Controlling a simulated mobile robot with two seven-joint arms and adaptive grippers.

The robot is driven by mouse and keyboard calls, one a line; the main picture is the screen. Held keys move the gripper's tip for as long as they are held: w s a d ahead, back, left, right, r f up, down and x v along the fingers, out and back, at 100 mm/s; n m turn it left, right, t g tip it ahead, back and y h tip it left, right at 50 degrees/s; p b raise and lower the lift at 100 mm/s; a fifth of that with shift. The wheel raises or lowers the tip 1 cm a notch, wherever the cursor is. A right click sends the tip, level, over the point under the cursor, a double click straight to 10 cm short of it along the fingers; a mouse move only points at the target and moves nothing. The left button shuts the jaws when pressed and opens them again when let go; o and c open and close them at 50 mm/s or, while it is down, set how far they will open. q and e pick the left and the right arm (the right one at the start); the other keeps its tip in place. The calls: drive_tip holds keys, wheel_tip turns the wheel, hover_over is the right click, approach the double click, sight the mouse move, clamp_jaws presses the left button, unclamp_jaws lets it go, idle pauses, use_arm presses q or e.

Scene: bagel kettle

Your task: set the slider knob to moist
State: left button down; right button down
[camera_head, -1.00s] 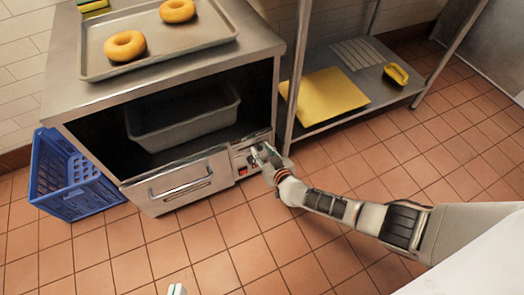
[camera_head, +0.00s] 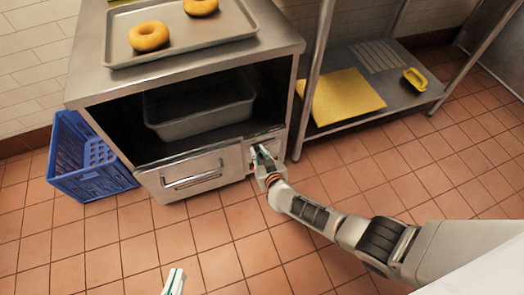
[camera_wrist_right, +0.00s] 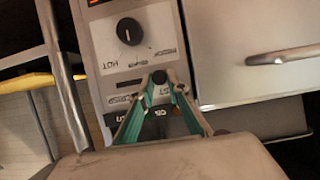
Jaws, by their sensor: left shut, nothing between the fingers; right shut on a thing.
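The control panel (camera_head: 262,150) is at the right of the cabinet's lower front. In the right wrist view it appears upside down, with a black round knob (camera_wrist_right: 130,31) and a dark horizontal slot (camera_wrist_right: 130,84). The black slider knob (camera_wrist_right: 160,76) is at one end of the visible slot, between my right fingertips. My right gripper (camera_wrist_right: 160,88) is shut on it; the gripper also shows at the panel in the head view (camera_head: 262,157). The lettering beside the slot is partly hidden and too blurred to read surely. My left gripper (camera_head: 174,281) is shut and empty above the floor.
A drawer front with a handle (camera_head: 192,181) is left of the panel. Above it, a grey pan (camera_head: 200,125) sits in the open cabinet. A tray (camera_head: 180,52) with bagels lies on top. A blue crate (camera_head: 88,180) and a metal shelf (camera_head: 395,98) flank the cabinet.

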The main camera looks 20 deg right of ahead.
drive_tip(key=shift+s+a, duration=0.1)
drive_tip(key=shift+a, duration=0.15)
drive_tip(key=c, duration=1.9)
unclamp_jaws()
